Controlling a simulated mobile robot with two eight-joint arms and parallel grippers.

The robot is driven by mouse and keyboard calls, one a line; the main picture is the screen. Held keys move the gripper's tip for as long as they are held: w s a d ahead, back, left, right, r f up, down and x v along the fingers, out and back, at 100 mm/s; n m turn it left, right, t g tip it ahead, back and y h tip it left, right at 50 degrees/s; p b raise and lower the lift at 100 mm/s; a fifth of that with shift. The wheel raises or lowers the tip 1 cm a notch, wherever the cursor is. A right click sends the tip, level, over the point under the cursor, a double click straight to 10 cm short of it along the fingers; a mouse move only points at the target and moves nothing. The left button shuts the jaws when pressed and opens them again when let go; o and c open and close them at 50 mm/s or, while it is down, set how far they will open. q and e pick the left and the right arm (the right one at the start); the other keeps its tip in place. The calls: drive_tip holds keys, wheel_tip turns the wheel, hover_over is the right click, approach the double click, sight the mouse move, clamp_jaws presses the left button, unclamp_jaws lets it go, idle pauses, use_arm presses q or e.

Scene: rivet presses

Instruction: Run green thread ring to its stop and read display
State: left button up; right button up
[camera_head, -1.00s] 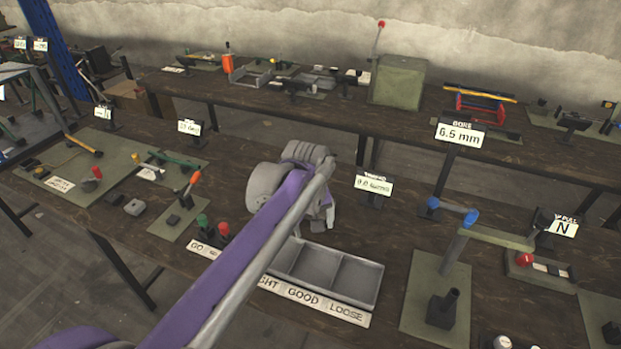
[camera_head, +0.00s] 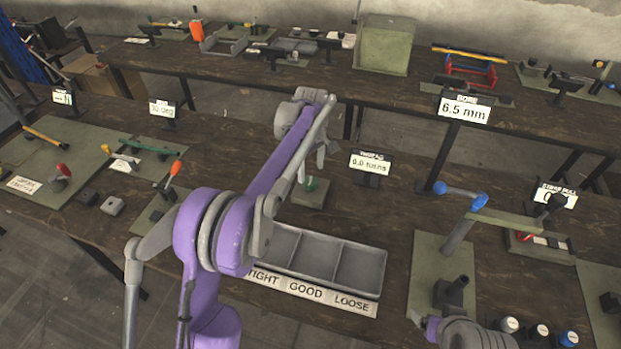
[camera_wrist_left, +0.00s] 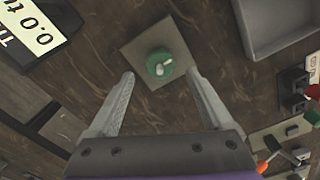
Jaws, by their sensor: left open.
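The green thread ring (camera_head: 312,184) sits on a small square olive plate (camera_head: 303,196) on the near bench, behind the sorting tray. In the left wrist view the ring (camera_wrist_left: 160,66) has a pale post end at its middle, with the plate (camera_wrist_left: 137,50) around it. My left gripper (camera_head: 312,165) is above the ring, pointing down. In the wrist view its open fingers (camera_wrist_left: 160,75) lie either side of the ring, apparently not touching it. The display (camera_head: 370,163) right of the ring reads 0.0 turns; it shows partly in the wrist view (camera_wrist_left: 38,36).
A grey three-part tray (camera_head: 338,262) labelled TIGHT, GOOD, LOOSE stands in front. A press fixture with a blue-ended handle (camera_head: 458,196) stands to the right. Part of my right arm shows at the lower right. Several other stations and displays stand around the bench.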

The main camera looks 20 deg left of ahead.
sight(311, 181)
use_arm(q)
drive_tip(key=shift+f, duration=2.4)
clamp_jaws()
drive_tip(key=shift+m, duration=0.4)
